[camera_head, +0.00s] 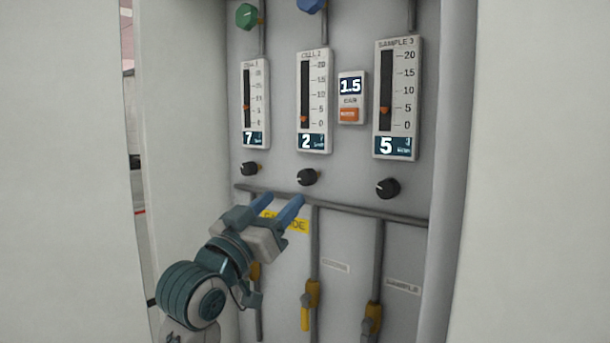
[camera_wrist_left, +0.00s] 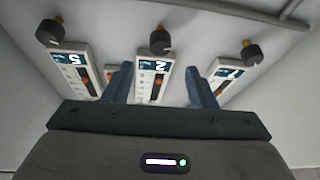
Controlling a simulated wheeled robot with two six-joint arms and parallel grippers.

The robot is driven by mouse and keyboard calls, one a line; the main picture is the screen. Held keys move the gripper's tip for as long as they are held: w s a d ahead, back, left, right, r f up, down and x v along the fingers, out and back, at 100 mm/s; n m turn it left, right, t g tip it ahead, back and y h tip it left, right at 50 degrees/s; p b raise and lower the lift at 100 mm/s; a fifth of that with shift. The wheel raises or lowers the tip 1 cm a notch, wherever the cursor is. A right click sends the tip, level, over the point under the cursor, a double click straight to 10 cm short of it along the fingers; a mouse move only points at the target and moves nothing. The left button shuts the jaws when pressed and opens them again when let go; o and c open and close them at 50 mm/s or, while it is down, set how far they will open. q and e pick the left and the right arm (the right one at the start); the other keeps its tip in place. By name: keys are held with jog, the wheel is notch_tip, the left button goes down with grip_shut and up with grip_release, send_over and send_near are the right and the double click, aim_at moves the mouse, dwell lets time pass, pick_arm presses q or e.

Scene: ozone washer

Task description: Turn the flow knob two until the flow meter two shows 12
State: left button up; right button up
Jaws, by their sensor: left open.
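Flow meter two, labelled CELL 2 (camera_head: 313,101), is the middle meter on the grey panel and its display reads 2. Its orange marker is low on the scale. Flow knob two (camera_head: 307,177) is the black knob below it. My left gripper (camera_head: 278,207) is open and empty, below and to the left of that knob, apart from it. In the left wrist view, the middle knob (camera_wrist_left: 160,41) shows beyond and between the two blue fingers (camera_wrist_left: 161,86), with the meter reading 2 (camera_wrist_left: 151,80) upside down. My right gripper is not in view.
The left meter (camera_head: 255,104) reads 7 above its knob (camera_head: 249,169); the right meter (camera_head: 397,99) reads 5 above its knob (camera_head: 388,188). A small 1.5 display (camera_head: 351,97) sits between meters. A horizontal pipe (camera_head: 350,209) runs below the knobs. Cabinet walls (camera_head: 532,170) flank the panel.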

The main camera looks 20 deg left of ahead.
aim_at(303, 179)
pick_arm(q)
jog(key=p+x, duration=0.4)
jog(key=x, duration=0.5)
jog(key=shift+s+d, duration=0.1)
jog(key=shift+d, duration=0.05)
jog(key=shift+w, duration=0.4)
jog(key=shift+c, duration=0.2)
jog(key=c, duration=0.9)
jog(key=shift+f, duration=0.1)
